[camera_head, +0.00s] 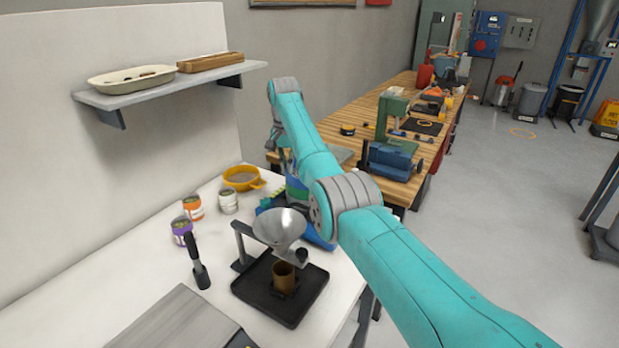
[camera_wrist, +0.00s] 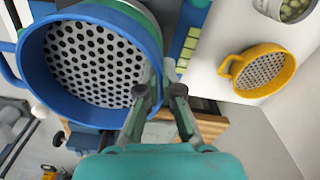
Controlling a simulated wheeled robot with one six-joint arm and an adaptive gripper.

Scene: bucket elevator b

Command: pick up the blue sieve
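The blue sieve (camera_wrist: 40,78) fills the upper left of the wrist view, its perforated grey mesh facing the camera. My gripper (camera_wrist: 163,88) is at the sieve's right rim. Its two dark fingers stand apart with a narrow gap; the left finger overlaps the rim in the picture. I cannot tell whether the rim lies between the fingers or touches them. In the head view my arm hides the gripper's fingertips and most of that area.
A yellow sieve (camera_head: 242,178) lies on the white table, also showing in the wrist view (camera_wrist: 262,70). Several small jars (camera_head: 193,207) stand near it. A metal funnel (camera_head: 280,228) stands over a black tray (camera_head: 306,287). A wooden workbench (camera_head: 345,107) stands behind.

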